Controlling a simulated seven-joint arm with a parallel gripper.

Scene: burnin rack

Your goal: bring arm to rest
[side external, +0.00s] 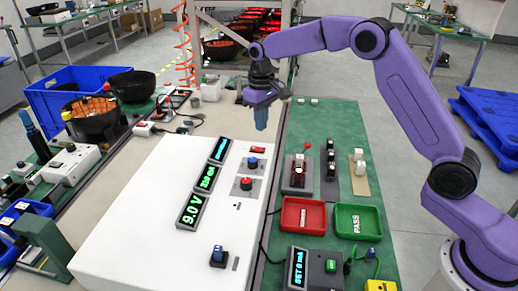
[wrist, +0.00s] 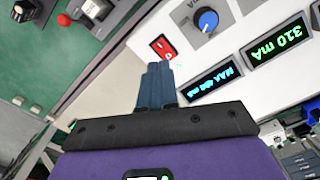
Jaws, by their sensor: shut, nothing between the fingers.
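My gripper (side external: 261,117) hangs at the end of my purple arm, above the far right part of the white panel. Its blue fingers point down and are together, with nothing between them. In the wrist view my gripper (wrist: 158,75) also shows shut and empty. Below it lies the white power supply panel (side external: 140,210) with lit displays, one reading 9.0 V (side external: 190,212). A red rocker switch (side external: 258,149) sits at its far edge, with a blue knob (side external: 252,163) and a red knob (side external: 246,184) nearby. The wrist view shows a display reading 310 mA (wrist: 277,42).
A green mat (side external: 345,130) to the right bears a red tray (side external: 303,215), a green PASS tray (side external: 358,221) and small fixtures. A blue crate (side external: 80,95) and black bowls (side external: 131,85) stand at the left. A metal rack post (side external: 193,45) rises behind my gripper.

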